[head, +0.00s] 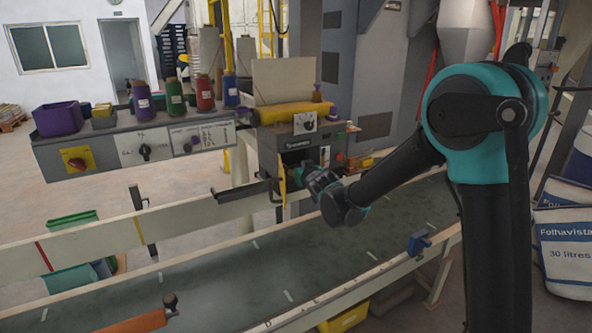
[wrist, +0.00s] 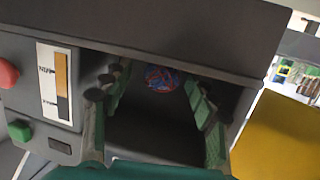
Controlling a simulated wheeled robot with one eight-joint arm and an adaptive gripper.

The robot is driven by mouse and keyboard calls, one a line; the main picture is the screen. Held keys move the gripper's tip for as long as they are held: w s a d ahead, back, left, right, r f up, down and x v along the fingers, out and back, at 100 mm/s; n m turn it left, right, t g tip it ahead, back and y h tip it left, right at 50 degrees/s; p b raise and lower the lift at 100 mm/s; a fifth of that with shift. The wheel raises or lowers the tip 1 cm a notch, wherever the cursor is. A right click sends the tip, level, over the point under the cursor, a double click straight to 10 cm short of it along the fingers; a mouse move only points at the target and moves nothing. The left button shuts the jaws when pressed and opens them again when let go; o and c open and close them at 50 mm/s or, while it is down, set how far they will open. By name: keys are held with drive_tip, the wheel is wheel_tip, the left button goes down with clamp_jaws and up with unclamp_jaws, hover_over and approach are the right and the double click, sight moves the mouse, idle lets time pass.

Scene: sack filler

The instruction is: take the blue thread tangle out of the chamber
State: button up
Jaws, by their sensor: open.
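The blue thread tangle (wrist: 161,78), a small round blue clump with reddish patches, shows in the wrist view deep in the dark chamber (wrist: 170,128). It lies at the back, beyond and between my fingertips. My gripper (wrist: 154,92) is open, with a green-padded finger on each side of the opening and nothing between them. In the head view, my gripper (head: 308,176) is at the front of the grey machine (head: 282,141), at its chamber opening. The tangle is hidden in the head view. I cannot tell whether the fingertips touch the chamber walls.
A yellow panel (wrist: 279,136) stands right of the opening. A red button (wrist: 7,73) and green button (wrist: 19,131) are on the left face. The conveyor belt (head: 215,277) runs below my arm. Thread spools (head: 205,93) stand on the shelf at left.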

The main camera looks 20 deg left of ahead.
drive_tip(key=shift+w+a, duration=0.1)
drive_tip(key=shift+w, duration=0.05)
drive_tip(key=c, duration=0.9)
drive_tip(key=shift+r, duration=0.1)
